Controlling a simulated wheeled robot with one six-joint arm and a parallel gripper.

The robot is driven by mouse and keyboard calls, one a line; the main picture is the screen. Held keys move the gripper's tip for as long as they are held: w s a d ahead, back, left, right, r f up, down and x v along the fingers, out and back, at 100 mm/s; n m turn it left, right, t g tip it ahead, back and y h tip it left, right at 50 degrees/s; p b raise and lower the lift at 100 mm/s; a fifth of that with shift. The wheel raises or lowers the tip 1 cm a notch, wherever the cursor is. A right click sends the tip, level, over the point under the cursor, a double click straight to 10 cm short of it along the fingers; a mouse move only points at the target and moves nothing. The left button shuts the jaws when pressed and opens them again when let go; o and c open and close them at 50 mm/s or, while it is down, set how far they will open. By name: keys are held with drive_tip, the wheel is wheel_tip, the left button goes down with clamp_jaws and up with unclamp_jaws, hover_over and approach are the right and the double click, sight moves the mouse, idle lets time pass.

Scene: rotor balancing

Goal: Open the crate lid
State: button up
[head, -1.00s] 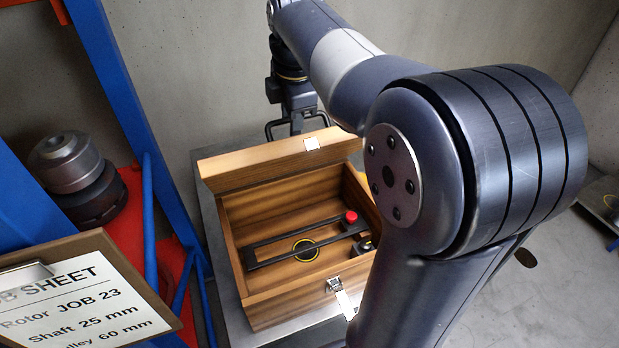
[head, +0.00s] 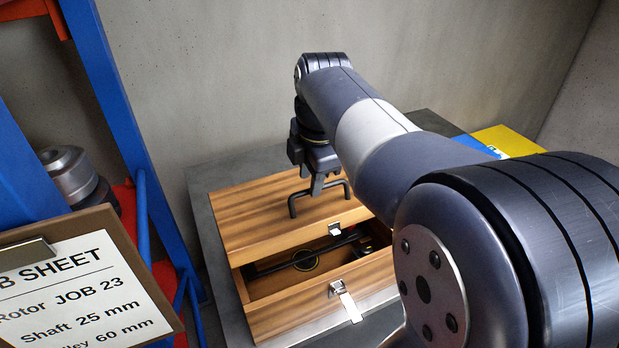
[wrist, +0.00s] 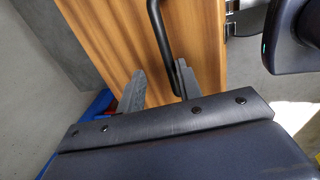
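The wooden crate (head: 290,317) stands on a grey table with its lid (head: 262,212) partly open. The lid slopes over the back of the crate, and a gap at the front shows the inside. A black bar handle (head: 294,205) is on top of the lid; it also shows in the wrist view (wrist: 161,35). My gripper (head: 319,187) is at this handle. In the wrist view the fingers (wrist: 158,88) are apart, with the handle between them, close to the right finger. A metal latch (head: 345,300) hangs loose on the crate's front; its catch plate (head: 335,229) is on the lid's edge.
Inside the crate lie dark bars and a yellow-ringed disc (head: 305,260). A blue frame (head: 115,90), a metal rotor part (head: 70,172) and a job sheet clipboard (head: 80,285) are at left. A yellow and blue item (head: 510,140) lies at the back right.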

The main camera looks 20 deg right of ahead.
wheel_tip(320, 180, up, 12)
drive_tip(key=w+p, duration=0.2)
drive_tip(key=p, duration=0.3)
idle(1.1)
drive_tip(key=shift+w, duration=0.1)
